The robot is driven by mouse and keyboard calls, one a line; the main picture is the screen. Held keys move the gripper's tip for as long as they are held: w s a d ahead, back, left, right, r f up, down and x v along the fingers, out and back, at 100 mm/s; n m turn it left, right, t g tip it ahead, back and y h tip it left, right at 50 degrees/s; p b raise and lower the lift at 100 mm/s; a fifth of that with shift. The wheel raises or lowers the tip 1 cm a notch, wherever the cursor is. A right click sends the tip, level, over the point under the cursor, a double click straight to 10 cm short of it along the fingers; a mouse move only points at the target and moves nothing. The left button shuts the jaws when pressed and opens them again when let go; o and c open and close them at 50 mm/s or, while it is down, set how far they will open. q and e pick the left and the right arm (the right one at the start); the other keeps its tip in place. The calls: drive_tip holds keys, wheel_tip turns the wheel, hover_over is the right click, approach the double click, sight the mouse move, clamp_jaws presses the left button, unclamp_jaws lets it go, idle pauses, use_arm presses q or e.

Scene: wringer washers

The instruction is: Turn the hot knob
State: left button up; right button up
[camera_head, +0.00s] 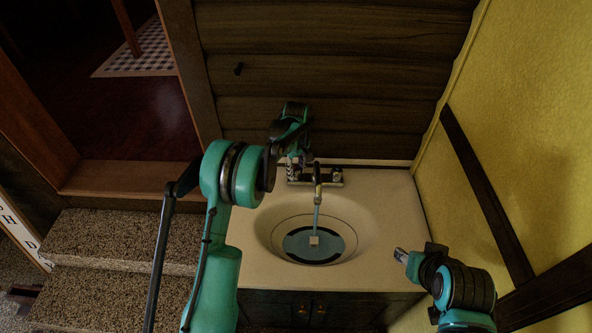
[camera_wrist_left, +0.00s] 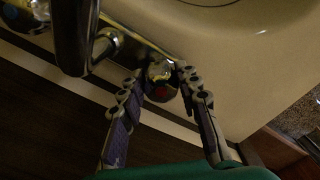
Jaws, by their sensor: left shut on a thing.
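The hot knob (camera_wrist_left: 161,88) is a shiny metal knob with a red mark, at the left end of the faucet (camera_head: 318,178) behind the sink. My left gripper (camera_wrist_left: 160,80) has its two fingers on either side of this knob and is shut on it. In the head view my left gripper (camera_head: 298,158) is over the left end of the faucet and mostly hides the knob.
A bluish stream runs from the spout into the sink basin (camera_head: 265,225). The other knob (camera_wrist_left: 22,12) has a blue mark. The spout (camera_wrist_left: 75,35) stands close beside my left fingers. A log wall (camera_head: 330,70) is behind, a yellow wall (camera_head: 530,130) on the right.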

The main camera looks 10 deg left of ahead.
sight(296, 169)
use_arm(q)
drive_tip(key=o, duration=1.2)
drive_tip(key=shift+c, duration=0.2)
drive_tip(key=shift+r, duration=0.1)
wheel_tip(296, 169, up, 12)
